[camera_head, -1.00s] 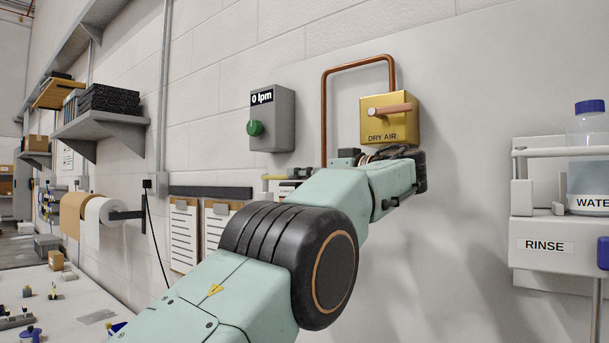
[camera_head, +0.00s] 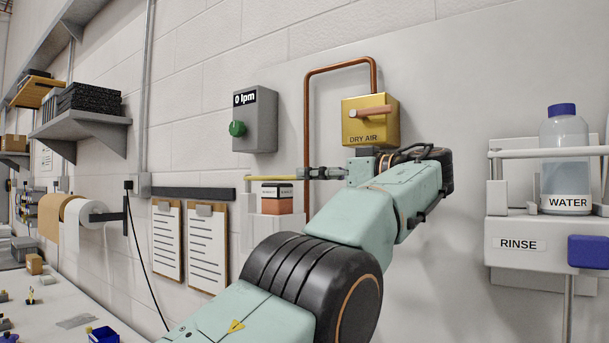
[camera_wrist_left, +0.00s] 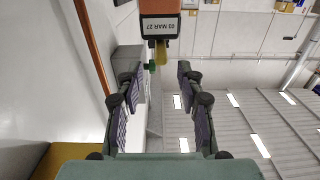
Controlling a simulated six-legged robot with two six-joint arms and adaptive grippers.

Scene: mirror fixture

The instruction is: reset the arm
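My left arm reaches in from the bottom of the head view toward the wall. Its left gripper (camera_head: 308,173) points left, just below the yellow DRY AIR box (camera_head: 370,121) with its copper-coloured lever. In the left wrist view the two fingers of the left gripper (camera_wrist_left: 160,74) stand wide apart with nothing between their pads. An orange and dark box labelled 03 MAR 27 (camera_wrist_left: 160,22) shows beyond the fingertips. In the head view small orange boxes (camera_head: 277,204) sit left of and below the gripper. My right gripper does not show.
A grey 0 lpm box (camera_head: 254,118) with a green knob is on the wall, beside a copper pipe (camera_head: 308,110). Clipboards (camera_head: 207,248) hang at left. A RINSE station (camera_head: 540,243) with a WATER bottle (camera_head: 565,160) is at right. Wall between arm and station is bare.

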